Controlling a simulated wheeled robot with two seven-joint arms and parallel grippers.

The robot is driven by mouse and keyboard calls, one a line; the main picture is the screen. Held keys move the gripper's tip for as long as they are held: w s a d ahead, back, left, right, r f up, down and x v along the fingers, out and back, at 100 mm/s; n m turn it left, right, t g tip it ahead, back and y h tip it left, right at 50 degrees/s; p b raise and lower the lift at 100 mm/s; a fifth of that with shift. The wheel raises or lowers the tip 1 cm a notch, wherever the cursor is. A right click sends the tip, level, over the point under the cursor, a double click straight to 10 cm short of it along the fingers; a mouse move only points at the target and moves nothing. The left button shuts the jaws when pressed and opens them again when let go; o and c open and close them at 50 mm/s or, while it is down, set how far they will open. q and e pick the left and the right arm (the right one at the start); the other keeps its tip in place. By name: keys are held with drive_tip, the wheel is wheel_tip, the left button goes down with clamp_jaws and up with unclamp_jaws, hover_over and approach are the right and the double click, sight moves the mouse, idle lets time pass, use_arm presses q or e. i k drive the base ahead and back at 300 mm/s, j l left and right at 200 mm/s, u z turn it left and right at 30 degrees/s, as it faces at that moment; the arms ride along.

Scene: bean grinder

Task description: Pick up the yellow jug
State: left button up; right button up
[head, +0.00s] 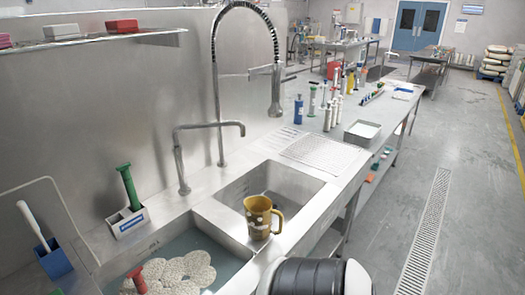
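The yellow jug (257,217) stands upright at the front end of the metal divider between two sink basins. It is mustard yellow with pale patches, open at the top, and its handle is on the right side in the picture. Its open mouth shows from above; I cannot make out any contents. Nothing is touching the jug from above. Neither of my grippers shows in the head view.
The left basin (150,247) holds water and pale round items. The right basin (245,184) looks empty. A tall spring faucet (276,90) and a lower tap (180,150) rise behind. Bottles (298,110) and a tray (362,132) stand farther along the counter.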

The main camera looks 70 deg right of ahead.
sight(258, 211)
drive_tip(key=k+j+z, duration=0.1)
drive_tip(key=z, duration=2.1)
drive_tip(key=i+l+u, duration=0.1)
drive_tip(key=i+l, duration=0.25)
drive_tip(key=i+l+u, duration=0.15)
drive_tip(key=i+l, duration=0.25)
drive_tip(key=i+l+u, duration=0.1)
drive_tip(key=i+l, duration=0.2)
drive_tip(key=l, duration=0.3)
drive_tip(key=i+l+u, duration=0.15)
drive_tip(key=i+l, duration=0.2)
drive_tip(key=l, duration=0.15)
drive_tip(key=k+j+z, duration=0.25)
drive_tip(key=k+j, duration=0.15)
drive_tip(key=k+j+z, duration=0.25)
drive_tip(key=k, duration=0.2)
drive_tip(key=k+j+z, duration=0.25)
drive_tip(key=k, duration=0.2)
